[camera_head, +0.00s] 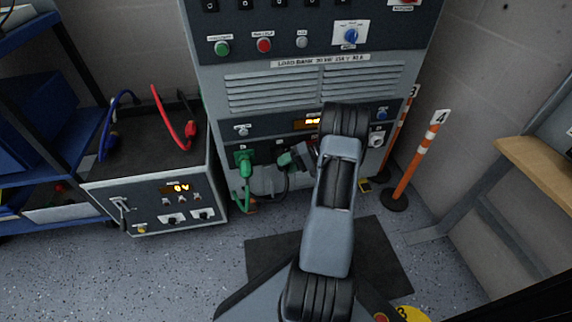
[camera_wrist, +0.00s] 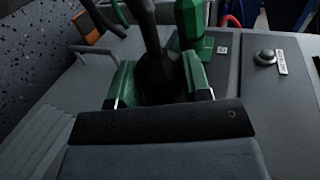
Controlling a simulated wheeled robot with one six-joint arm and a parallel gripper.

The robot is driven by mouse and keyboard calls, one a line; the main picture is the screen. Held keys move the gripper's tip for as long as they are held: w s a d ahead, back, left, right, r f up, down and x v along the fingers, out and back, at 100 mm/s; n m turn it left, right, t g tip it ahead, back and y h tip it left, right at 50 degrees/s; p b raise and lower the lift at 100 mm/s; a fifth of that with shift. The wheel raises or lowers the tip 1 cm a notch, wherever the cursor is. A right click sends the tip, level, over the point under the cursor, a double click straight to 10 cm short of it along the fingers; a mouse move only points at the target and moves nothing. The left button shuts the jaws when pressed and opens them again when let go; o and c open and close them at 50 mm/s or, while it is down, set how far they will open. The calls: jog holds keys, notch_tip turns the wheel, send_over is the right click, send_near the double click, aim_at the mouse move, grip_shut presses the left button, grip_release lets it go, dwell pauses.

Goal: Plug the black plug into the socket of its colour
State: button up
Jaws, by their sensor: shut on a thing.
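My gripper (camera_head: 290,160) is at the lower front panel of the grey load bank, just right of the seated green plug (camera_head: 244,160). In the wrist view, its green-tipped jaws (camera_wrist: 160,86) are shut on the black plug (camera_wrist: 158,72), and a dark cable rises from the plug. The plug is close to the panel. I cannot tell whether it touches or enters a socket. The black socket is not visible; my gripper and arm cover that part of the panel. The green plug also shows in the wrist view (camera_wrist: 189,25), just beyond the jaws.
A grey-black box (camera_head: 150,195) stands left of the load bank, with a red cable plug (camera_head: 190,129) and a blue cable plug (camera_head: 108,145) on top. Orange-white posts (camera_head: 417,158) stand at the right. A wooden shelf (camera_head: 540,165) juts in at far right. A dark mat (camera_head: 385,250) lies on the floor.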

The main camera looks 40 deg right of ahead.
jog(key=shift+y, duration=0.4)
jog(key=o, duration=1)
jog(key=shift+s+a+p, duration=0.25)
jog(key=shift+s+a, duration=0.1)
jog(key=shift+s, duration=0.4)
jog(key=shift+s+a+p, duration=0.25)
jog(key=shift+s+a, duration=0.15)
jog(key=shift+s, duration=0.35)
jog(key=shift+s+a+p, duration=0.25)
jog(key=shift+s+a, duration=0.1)
jog(key=shift+s, duration=0.4)
jog(key=p+v, duration=0.4)
jog(key=v, duration=0.9)
jog(key=shift+s+d+r, duration=0.1)
jog(key=shift+s+d, duration=0.15)
jog(key=shift+d, duration=0.05)
jog(key=shift+r, duration=0.1)
